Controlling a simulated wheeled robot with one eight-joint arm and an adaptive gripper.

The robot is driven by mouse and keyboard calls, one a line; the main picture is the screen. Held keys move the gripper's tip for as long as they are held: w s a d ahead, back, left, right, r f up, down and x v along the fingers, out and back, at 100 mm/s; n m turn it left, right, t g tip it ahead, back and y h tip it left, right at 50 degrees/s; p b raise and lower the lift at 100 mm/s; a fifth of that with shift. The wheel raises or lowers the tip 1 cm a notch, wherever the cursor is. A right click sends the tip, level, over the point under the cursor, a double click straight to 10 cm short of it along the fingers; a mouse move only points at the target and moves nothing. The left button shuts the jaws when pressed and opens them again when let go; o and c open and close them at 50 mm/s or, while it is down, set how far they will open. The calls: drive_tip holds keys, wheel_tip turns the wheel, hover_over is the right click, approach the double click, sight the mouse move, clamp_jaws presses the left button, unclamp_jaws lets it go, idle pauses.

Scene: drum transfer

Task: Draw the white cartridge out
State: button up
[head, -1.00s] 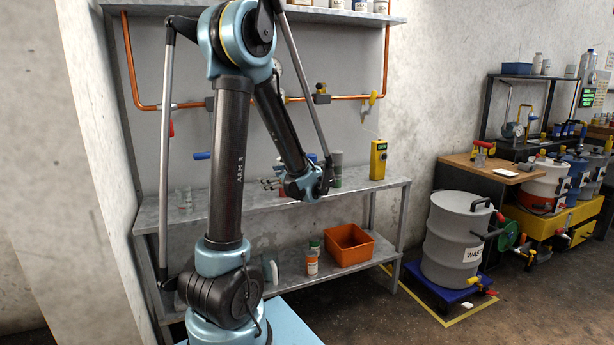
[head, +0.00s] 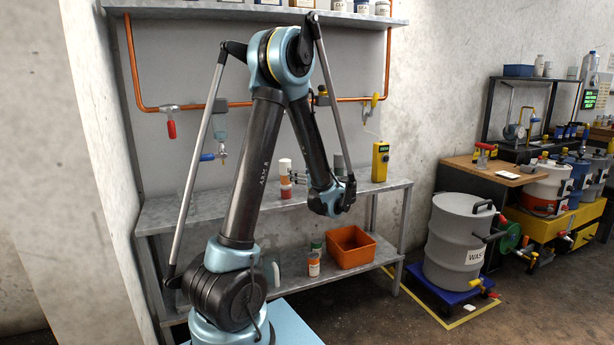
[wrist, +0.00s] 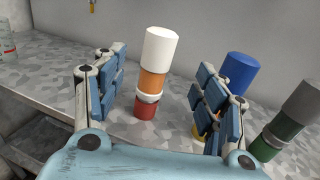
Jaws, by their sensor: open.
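The white cartridge (wrist: 161,48) is the top of an upright stack with an orange band, a white ring and a red base (wrist: 146,108). The stack stands on the grey metal shelf; its white top (head: 285,165) also shows in the head view. My gripper (wrist: 160,78) is open, and in the wrist view the stack shows in the gap between its two blue-padded fingers. Nothing is gripped. I cannot tell how deep the stack sits between the fingers. In the head view the gripper (head: 299,177) is small, just right of the stack.
A blue-topped cylinder (wrist: 236,72) stands close behind the right finger, partly hidden. A grey and green cylinder (wrist: 287,120) stands further right. A pale container (wrist: 6,45) is at the far left. A yellow device (head: 380,161) and orange bin (head: 350,247) are nearby.

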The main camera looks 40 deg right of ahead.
sight(285, 160)
drive_tip(key=w, duration=1.1)
drive_tip(key=shift+w+a, duration=0.15)
drive_tip(key=shift+w, duration=0.2)
drive_tip(key=c, duration=1.2)
drive_tip(key=shift+c, duration=0.8)
drive_tip(key=shift+r, duration=0.1)
drive_tip(key=shift+s+r, duration=0.2)
drive_tip(key=shift+r, duration=1.85)
